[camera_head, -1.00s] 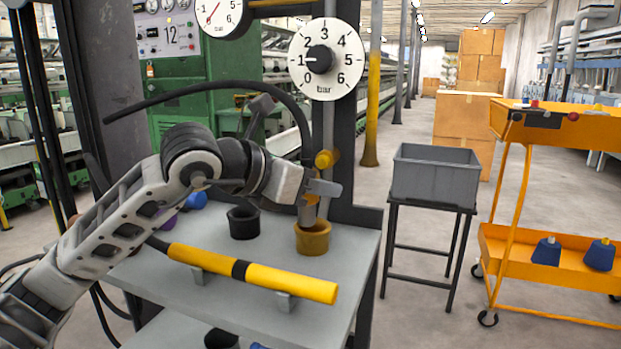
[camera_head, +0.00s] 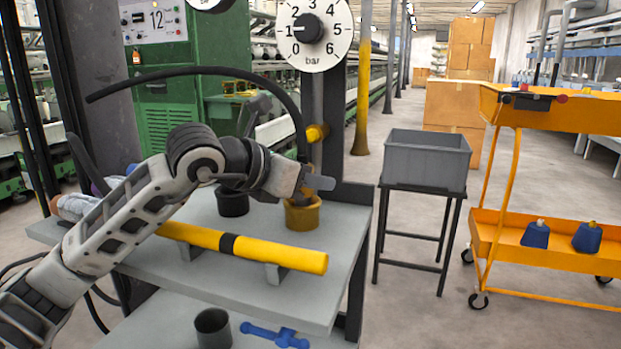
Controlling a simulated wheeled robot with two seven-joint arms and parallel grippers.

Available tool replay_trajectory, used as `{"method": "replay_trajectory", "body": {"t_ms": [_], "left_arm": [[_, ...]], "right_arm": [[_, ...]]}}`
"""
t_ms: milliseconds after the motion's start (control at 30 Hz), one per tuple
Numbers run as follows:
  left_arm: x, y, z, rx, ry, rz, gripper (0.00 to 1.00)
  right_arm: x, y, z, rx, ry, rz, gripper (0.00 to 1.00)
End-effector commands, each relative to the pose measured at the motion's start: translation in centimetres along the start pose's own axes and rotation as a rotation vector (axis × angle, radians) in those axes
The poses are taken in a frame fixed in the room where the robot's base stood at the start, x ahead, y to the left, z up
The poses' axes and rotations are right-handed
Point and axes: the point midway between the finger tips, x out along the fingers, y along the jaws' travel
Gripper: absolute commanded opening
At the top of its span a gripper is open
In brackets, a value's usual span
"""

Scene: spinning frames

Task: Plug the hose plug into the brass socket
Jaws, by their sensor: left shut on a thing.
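My left gripper (camera_head: 308,184) is shut on the hose plug, which is mostly hidden between the jaws. A black hose (camera_head: 232,73) rises from the gripper and arcs to the upper left. The brass socket (camera_head: 303,215) is a cup-shaped piece on the grey shelf, directly below the gripper. The plug's lower end is at the socket's mouth and looks roughly upright. I cannot tell how deep it sits. My right gripper is not in view.
A black cup (camera_head: 233,203) stands left of the socket. A yellow bar with a black band (camera_head: 285,255) lies in front on brackets. A grey bin (camera_head: 425,160) is to the right.

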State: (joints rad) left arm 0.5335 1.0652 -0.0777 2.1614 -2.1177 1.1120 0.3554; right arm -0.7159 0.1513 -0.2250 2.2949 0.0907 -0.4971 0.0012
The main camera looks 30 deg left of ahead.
Motion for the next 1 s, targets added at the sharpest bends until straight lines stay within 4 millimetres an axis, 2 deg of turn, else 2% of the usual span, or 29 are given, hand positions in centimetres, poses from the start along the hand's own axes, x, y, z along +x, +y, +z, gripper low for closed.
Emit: {"method": "replay_trajectory", "body": {"t_ms": [133, 867, 900, 1000], "left_arm": [[0.11, 0.02, -0.28, 0.0, -0.001, 0.001, 0.07], [0.19, 0.01, -0.48, 0.0, -0.001, 0.0, 0.07], [0.19, 0.01, -0.48, 0.0, -0.001, 0.0, 0.34], [0.19, 0.02, -0.47, 0.0, 0.0, 0.001, 0.57]], "right_arm": [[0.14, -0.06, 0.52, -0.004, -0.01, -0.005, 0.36], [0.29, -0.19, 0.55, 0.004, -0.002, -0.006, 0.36], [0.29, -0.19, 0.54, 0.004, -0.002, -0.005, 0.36], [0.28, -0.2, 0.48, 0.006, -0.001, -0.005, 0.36]]}}
